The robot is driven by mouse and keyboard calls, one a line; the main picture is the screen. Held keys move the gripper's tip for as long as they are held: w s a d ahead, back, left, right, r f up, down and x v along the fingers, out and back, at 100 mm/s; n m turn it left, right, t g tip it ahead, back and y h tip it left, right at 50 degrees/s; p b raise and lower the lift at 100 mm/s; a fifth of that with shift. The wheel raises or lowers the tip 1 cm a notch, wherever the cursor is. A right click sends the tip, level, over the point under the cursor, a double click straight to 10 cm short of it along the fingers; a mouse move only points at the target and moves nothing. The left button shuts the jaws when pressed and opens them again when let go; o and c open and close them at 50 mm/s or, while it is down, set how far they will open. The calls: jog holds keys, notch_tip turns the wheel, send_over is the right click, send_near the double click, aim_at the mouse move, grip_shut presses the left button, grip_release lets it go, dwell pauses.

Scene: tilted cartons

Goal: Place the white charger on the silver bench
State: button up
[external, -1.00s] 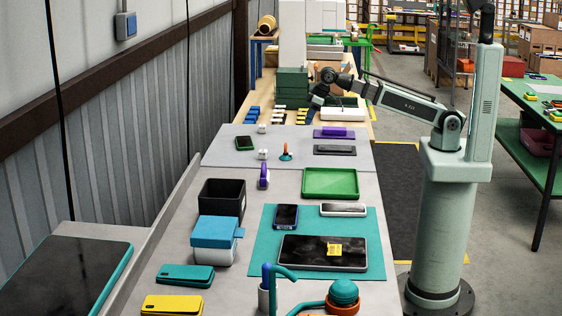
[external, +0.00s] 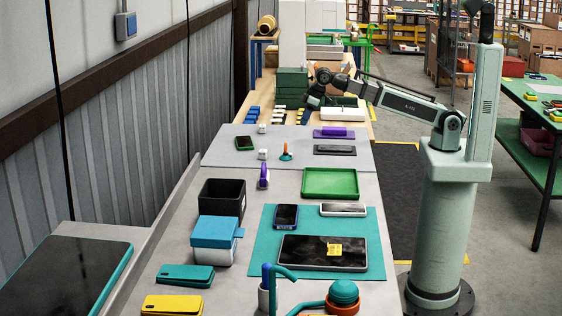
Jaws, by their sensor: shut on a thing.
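My gripper (external: 312,104) is over the wooden bench (external: 262,103) at the back, pointing down near the small blocks. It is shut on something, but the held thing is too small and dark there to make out. Two small white cube-shaped pieces, which look like chargers, stand on the silver-grey bench: one at its far edge (external: 262,128) and one nearer (external: 263,154). The silver-grey bench (external: 223,157) runs from the wooden bench toward the camera. My gripper is beyond its far edge and apart from both white pieces.
Green boxes (external: 291,83) are stacked just behind my gripper. The silver-grey bench also holds a dark green phone (external: 244,143), an orange-based item (external: 285,153), a purple item (external: 334,133) and a dark tablet (external: 334,150).

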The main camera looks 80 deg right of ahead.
aim_at(302, 142)
jog(key=shift+f, duration=3.8)
jog(key=shift+f, duration=0.15)
jog(key=o, duration=1.1)
jog(key=shift+o, duration=0.2)
jog(key=shift+v, duration=6.15)
